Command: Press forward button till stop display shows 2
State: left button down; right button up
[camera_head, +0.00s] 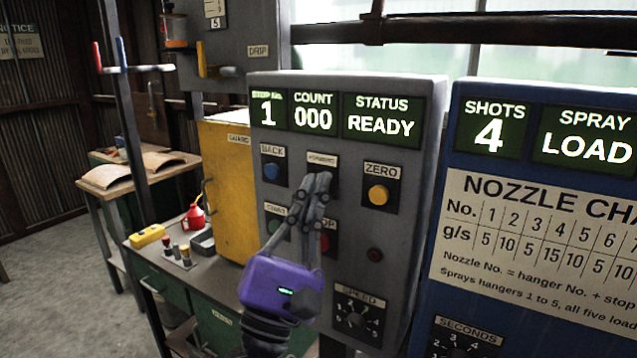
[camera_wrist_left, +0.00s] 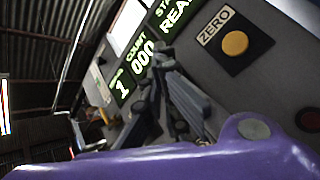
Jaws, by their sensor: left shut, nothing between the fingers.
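The grey control panel (camera_head: 408,213) stands ahead in the head view. Its stop display (camera_head: 267,112) reads 1, the count display (camera_head: 313,116) reads 000 and the status display (camera_head: 380,122) reads READY. The forward label (camera_head: 322,160) sits between the blue back button (camera_head: 271,171) and the yellow zero button (camera_head: 378,194). My left gripper (camera_head: 322,180) is shut and empty, its fingertips at the forward button's place and hiding that button. I cannot tell whether they touch it. The left wrist view also shows the stop display (camera_wrist_left: 122,85) and zero button (camera_wrist_left: 235,43). My right gripper is not in view.
A red stop button (camera_head: 325,242) and green start button (camera_head: 274,224) are partly behind my gripper. A speed dial (camera_head: 355,309) sits below. A blue panel (camera_head: 462,165) stands at right, a yellow guard cabinet (camera_head: 226,190) at left. A bench with a red oil can (camera_head: 194,218) stands left.

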pick_arm(q)
jog(key=shift+w, duration=0.1)
jog(key=shift+w+d, duration=0.25)
dwell(0.5)
